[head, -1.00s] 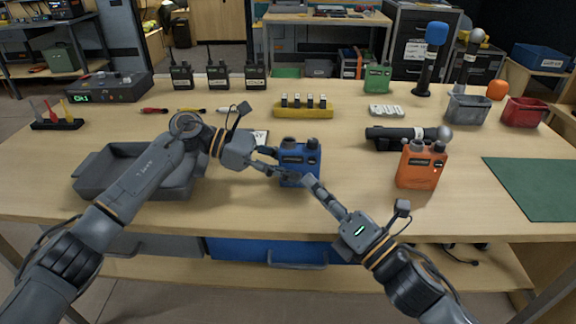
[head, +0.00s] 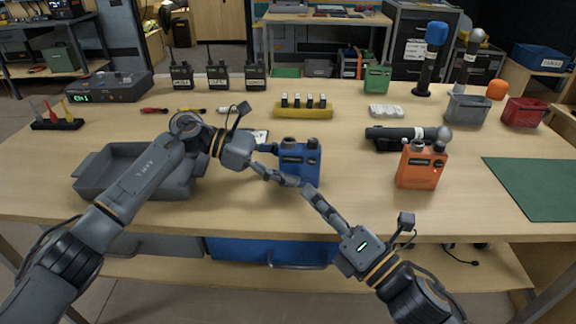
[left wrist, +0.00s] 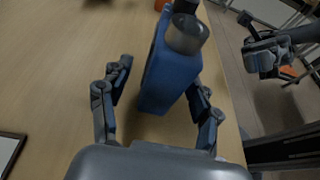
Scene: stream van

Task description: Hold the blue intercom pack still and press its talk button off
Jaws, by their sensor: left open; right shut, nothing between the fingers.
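The blue intercom pack (head: 303,160) stands upright near the table's front edge, with two dark knobs on top. It also shows in the left wrist view (left wrist: 170,80). My left gripper (head: 285,166) is open, with one finger on either side of the pack; in the left wrist view (left wrist: 160,78) a gap shows beside the left finger. My right gripper (head: 305,188) is shut and empty, its tips low in front of the pack by the left gripper's front finger; I cannot tell whether they touch. I cannot make out the talk button or its state.
A grey tray (head: 95,178) sits left, beneath my left arm. A yellow holder (head: 288,111) stands behind. A green mat (head: 540,185) covers the right front. Bare table lies between the blue and orange packs.

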